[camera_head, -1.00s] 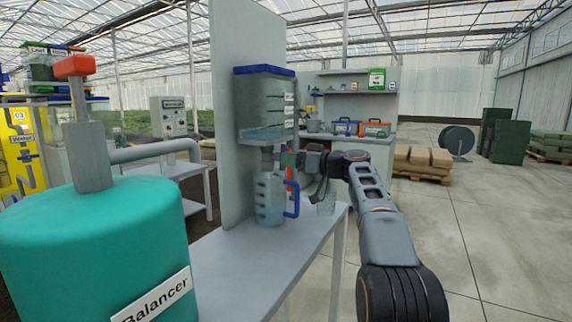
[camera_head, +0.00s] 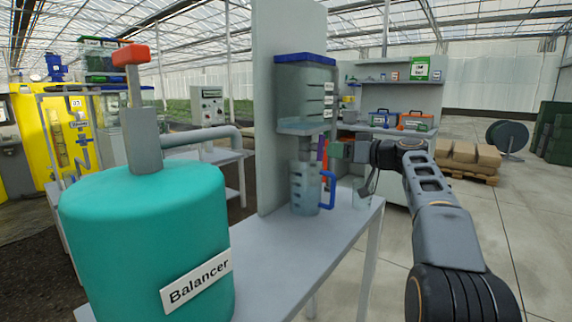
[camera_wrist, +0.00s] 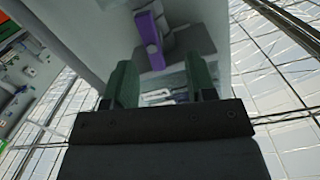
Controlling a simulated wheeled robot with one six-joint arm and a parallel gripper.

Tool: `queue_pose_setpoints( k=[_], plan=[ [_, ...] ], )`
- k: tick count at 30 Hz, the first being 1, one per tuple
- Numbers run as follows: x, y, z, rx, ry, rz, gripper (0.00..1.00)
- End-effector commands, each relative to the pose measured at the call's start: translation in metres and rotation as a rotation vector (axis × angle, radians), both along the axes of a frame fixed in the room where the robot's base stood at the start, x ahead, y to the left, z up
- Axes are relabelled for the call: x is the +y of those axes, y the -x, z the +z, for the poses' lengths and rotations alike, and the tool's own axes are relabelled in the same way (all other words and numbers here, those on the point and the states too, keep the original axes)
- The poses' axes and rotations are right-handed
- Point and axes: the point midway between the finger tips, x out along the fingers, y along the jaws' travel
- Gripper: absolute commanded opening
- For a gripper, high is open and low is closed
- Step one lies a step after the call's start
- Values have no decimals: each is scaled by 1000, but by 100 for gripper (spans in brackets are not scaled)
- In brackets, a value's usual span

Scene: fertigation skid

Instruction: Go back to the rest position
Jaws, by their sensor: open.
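My gripper (camera_head: 340,151) is at the end of my outstretched arm, beside the valve under the clear tank (camera_head: 305,92). In the wrist view my gripper (camera_wrist: 163,85) has its two green fingers apart, with nothing seen between them. A purple handle (camera_wrist: 150,38) shows just beyond the fingers, and it also shows in the head view (camera_head: 321,149). I cannot tell whether the fingers touch anything. Below the tank's outlet stands a clear jug (camera_head: 304,188) with a blue handle. A small clear beaker (camera_head: 362,195) stands to its right, partly behind my arm.
The jug stands on a grey table (camera_head: 285,245) against an upright panel (camera_head: 270,120). A teal Balancer tank (camera_head: 150,235) fills the near left. A shelf unit (camera_head: 395,95) is behind my arm, and sacks on a pallet (camera_head: 470,158) stand right. Floor beyond the table is open.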

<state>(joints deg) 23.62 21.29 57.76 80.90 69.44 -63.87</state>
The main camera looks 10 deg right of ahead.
Motion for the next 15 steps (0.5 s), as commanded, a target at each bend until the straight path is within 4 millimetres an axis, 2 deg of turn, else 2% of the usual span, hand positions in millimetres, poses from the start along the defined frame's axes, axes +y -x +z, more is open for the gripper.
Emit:
queue_pose_setpoints(
  k=[1, 4, 11, 15],
  plan=[
    [11, 6, 23, 51, 10, -3, 51],
    [31, 21, 37, 204, 36, -28, 51],
    [71, 85, 52, 566, 144, -131, 51],
    [84, 136, 56, 743, 235, -213, 51]
  ],
)
